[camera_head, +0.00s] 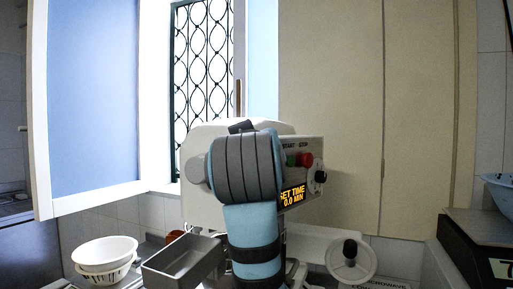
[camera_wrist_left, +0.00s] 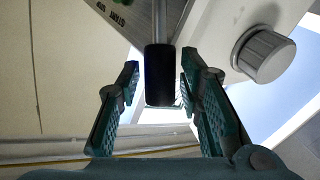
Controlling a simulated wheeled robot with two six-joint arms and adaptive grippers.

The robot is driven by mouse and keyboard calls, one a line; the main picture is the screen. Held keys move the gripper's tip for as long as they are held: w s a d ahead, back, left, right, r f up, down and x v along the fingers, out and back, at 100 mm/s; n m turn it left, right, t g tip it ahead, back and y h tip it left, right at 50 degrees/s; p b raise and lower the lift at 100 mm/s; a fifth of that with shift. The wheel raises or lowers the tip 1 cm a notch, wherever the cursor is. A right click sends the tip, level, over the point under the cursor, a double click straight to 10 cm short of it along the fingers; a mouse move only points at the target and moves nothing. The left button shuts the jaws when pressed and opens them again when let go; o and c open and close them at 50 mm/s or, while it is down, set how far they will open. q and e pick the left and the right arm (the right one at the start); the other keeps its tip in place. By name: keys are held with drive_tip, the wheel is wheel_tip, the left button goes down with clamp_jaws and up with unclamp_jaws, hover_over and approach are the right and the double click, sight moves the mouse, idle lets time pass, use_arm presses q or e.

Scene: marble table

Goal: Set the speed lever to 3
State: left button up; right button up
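The machine (camera_head: 300,150) stands in the middle of the head view, with a green and a red button under START and STOP lettering and a lit display (camera_head: 292,195) reading SET TIME 0.0 MIN. My left arm covers much of its front and hides the left gripper in that view. In the left wrist view my left gripper (camera_wrist_left: 159,66) is open. A black block-shaped handle (camera_wrist_left: 159,78), apparently the speed lever's, shows between its fingers, with gaps on both sides. The lever's speed setting cannot be read. My right gripper is in neither view.
A grey round knob (camera_wrist_left: 263,53) sits beside the right finger in the wrist view. A white handwheel (camera_head: 366,264) with a black knob is at the machine's lower right. A grey tray (camera_head: 180,262) and white bowls (camera_head: 104,252) stand left; a scale (camera_head: 480,240) stands right.

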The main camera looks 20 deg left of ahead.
use_arm(q)
drive_tip(key=shift+w, duration=0.1)
clamp_jaws()
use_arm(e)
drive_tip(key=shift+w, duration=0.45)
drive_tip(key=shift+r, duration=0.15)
